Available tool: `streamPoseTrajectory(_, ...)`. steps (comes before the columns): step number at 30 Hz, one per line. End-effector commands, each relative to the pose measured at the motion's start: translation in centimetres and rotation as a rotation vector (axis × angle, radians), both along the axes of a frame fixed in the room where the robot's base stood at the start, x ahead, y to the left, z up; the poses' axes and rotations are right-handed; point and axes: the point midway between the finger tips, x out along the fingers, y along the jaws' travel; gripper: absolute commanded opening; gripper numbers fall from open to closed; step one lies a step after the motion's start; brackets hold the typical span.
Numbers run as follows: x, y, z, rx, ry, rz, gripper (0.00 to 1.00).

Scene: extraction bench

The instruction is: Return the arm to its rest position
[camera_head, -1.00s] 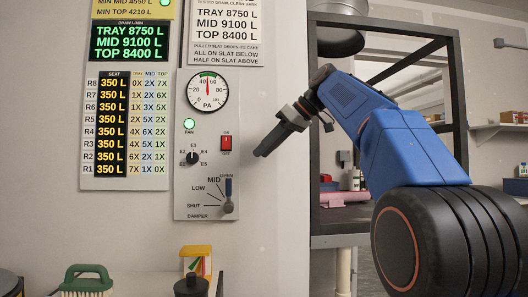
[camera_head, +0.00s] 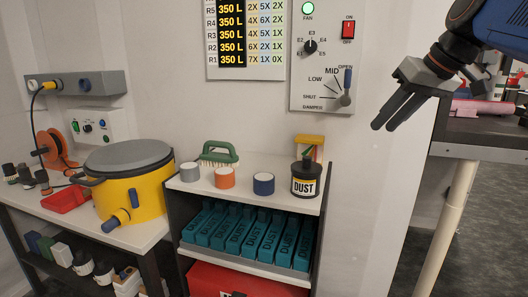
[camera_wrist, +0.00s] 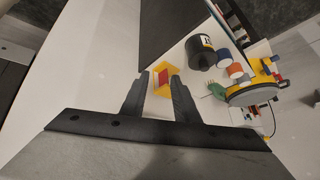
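My gripper (camera_head: 383,127) hangs in free air at the upper right of the head view, at the end of my blue arm. Its two dark fingers point down and left, with a gap between them and nothing held. The wrist view shows the fingers (camera_wrist: 160,76) apart, with a yellow and red object seen beyond the gap. The control panel (camera_head: 308,88) is to the left of my gripper and apart from it. The damper lever (camera_head: 347,82) on it points up toward OPEN. The upper part of my arm is cut off by the picture edge.
A shelf (camera_head: 318,209) holds a black DUST pot (camera_head: 305,180), several coloured cups and a green brush (camera_head: 219,153). Teal DUST boxes (camera_head: 245,232) stand below. A yellow drum (camera_head: 135,196) is on the left bench. A dark-framed table (camera_head: 470,151) stands under my arm at right.

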Motion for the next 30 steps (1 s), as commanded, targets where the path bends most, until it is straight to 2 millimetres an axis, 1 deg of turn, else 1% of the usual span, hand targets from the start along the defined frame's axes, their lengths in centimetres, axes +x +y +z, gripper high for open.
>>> streamPoseTrajectory(1,-1.7,0.5,-2.3,-0.008,0.020,-0.021,0.28)
streamPoseTrajectory(2,-2.5,0.6,-3.7,-0.014,0.033,-0.038,0.28)
streamPoseTrajectory(3,-3.7,0.7,-5.6,-0.021,0.049,-0.060,0.28)
streamPoseTrajectory(5,-5.5,0.9,-8.4,-0.034,0.070,-0.090,0.28)
streamPoseTrajectory(6,-6.7,1.0,-10.4,-0.042,0.083,-0.110,0.28)
streamPoseTrajectory(8,-8.5,1.0,-13.3,-0.059,0.100,-0.137,0.28)
streamPoseTrajectory(9,-9.8,1.1,-15.3,-0.068,0.112,-0.154,0.28)
streamPoseTrajectory(11,-11.7,1.0,-18.3,-0.086,0.126,-0.179,0.28)
streamPoseTrajectory(12,-13.0,1.0,-20.4,-0.097,0.135,-0.194,0.28)
streamPoseTrajectory(14,-14.8,0.8,-23.3,-0.113,0.145,-0.215,0.28)
streamPoseTrajectory(15,-15.9,0.7,-25.2,-0.124,0.151,-0.226,0.28)
streamPoseTrajectory(18,-18.4,0.4,-29.2,-0.148,0.160,-0.249,0.28)
streamPoseTrajectory(21,-20.0,0.2,-32.0,-0.164,0.165,-0.265,0.28)
streamPoseTrajectory(24,-20.9,0.0,-33.5,-0.172,0.165,-0.272,0.28)
streamPoseTrajectory(27,-21.2,-0.1,-34.1,-0.175,0.167,-0.276,0.28)
streamPoseTrajectory(30,-21.2,-0.1,-34.1,-0.176,0.167,-0.277,0.28)
